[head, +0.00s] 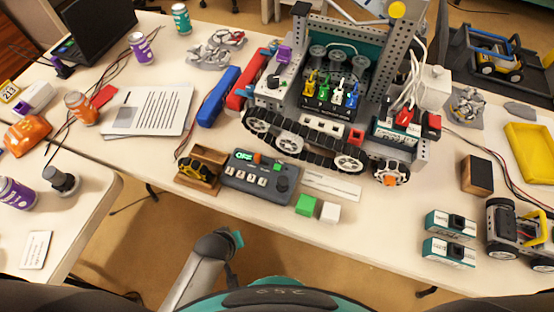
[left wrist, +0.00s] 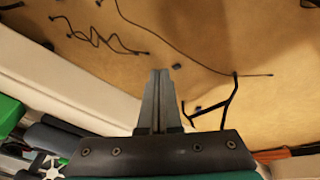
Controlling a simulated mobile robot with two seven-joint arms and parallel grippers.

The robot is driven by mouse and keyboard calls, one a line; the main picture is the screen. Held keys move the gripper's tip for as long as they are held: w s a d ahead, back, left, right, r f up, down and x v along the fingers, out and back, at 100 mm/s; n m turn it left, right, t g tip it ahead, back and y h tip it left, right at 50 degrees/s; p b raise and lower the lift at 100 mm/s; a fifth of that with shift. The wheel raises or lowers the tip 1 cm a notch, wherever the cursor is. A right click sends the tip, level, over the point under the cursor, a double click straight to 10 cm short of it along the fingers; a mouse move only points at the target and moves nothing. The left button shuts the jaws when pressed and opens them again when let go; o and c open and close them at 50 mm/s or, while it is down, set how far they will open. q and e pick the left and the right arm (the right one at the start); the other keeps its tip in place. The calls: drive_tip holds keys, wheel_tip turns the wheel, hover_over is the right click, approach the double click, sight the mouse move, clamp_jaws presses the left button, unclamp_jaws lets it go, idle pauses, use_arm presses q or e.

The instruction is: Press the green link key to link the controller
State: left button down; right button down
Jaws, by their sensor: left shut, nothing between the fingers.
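The controller (head: 258,190) is a dark grey box lying near the front edge of the table in the head view. It has a small display with green lettering (head: 243,155), an orange button (head: 257,158), a row of pale keys, a dark knob (head: 282,184) and a small green key (head: 277,168) at its right side. My left gripper (left wrist: 158,75) is shut and empty in the left wrist view, with its fingers over floor beyond a pale table edge. In the head view a grey arm link of mine shows below the table; the fingers cannot be made out there. My right gripper is not in view.
A green cube (head: 306,204) and a white cube (head: 330,212) sit right of the controller. A wooden holder (head: 199,170) with a yellow-wheeled part stands left of it. A tracked robot (head: 340,110) stands behind. Floor shows in front of the table.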

use_arm(q)
drive_tip(key=w+d+r+n+t, duration=0.1)
drive_tip(key=w+r+n, duration=0.2)
drive_tip(key=r, duration=0.1)
drive_tip(key=w+d+r+n+p, duration=0.1)
drive_tip(key=w+d+r+n, duration=0.1)
drive_tip(key=w+r+n, duration=0.1)
drive_tip(key=w+d+r+n+t+p, duration=0.1)
drive_tip(key=w+d+r+n, duration=0.1)
drive_tip(key=r, duration=0.4)
drive_tip(key=shift+w+d+n+t+h, duration=0.2)
drive_tip(key=shift+w+n+t+h, duration=0.1)
drive_tip(key=shift+w+n, duration=0.7)
drive_tip(key=w+d+r+n+t+p, duration=0.1)
drive_tip(key=w+d+r+n+t, duration=0.1)
drive_tip(key=w+d+r+n, duration=0.3)
wheel_tip(320, 180, up, 4)
drive_tip(key=w+n, duration=0.2)
drive_tip(key=n, duration=0.2)
drive_tip(key=shift+n+t+h+p, duration=0.3)
drive_tip(key=shift+p, duration=0.1)
drive_tip(key=shift+f, duration=0.2)
